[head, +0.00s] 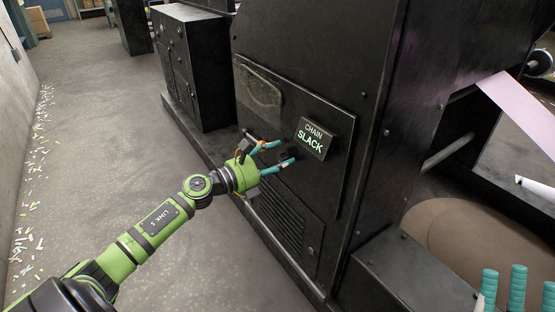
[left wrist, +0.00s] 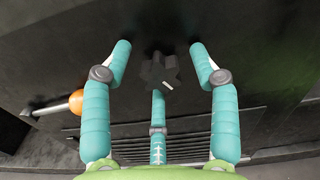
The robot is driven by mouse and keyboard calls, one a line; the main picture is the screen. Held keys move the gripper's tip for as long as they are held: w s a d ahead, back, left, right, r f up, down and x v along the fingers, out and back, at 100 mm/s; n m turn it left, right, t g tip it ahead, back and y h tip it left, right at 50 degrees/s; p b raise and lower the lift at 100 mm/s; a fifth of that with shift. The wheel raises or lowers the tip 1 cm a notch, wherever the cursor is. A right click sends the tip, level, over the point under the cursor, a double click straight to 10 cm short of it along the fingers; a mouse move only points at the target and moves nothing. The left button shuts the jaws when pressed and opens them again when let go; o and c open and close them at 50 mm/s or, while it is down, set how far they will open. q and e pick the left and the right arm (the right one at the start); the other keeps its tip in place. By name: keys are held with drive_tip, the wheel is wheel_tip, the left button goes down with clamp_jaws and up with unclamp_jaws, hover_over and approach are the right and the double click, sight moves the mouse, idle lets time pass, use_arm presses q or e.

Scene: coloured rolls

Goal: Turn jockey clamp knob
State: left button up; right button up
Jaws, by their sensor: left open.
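The dark clamp knob (left wrist: 159,71), lobed with a small pale mark, is on the black machine panel in the left wrist view. In the head view it is a dark shape (head: 288,151), hard to make out against the panel. My left gripper (head: 281,153) is open in front of the panel. In the left wrist view its teal fingers (left wrist: 160,75) stand to the left, right and below the knob, with gaps visible at both sides. Teal fingers of my right gripper (head: 517,288) show at the bottom right, partly cut off and apart from the panel.
A lit sign reading "CHAIN SLACK" (head: 313,138) sticks out just right of the left gripper. An orange ball on a rod (left wrist: 76,101) is left of the knob. A vent grille (head: 282,222) is below. Open floor (head: 120,120) lies left, with scraps along the wall.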

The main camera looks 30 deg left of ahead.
use_arm(q)
drive_tip(key=c, duration=1.2)
drive_tip(key=shift+o, duration=0.2)
drive_tip(key=shift+r+n, duration=0.2)
drive_tip(key=shift+n, duration=0.1)
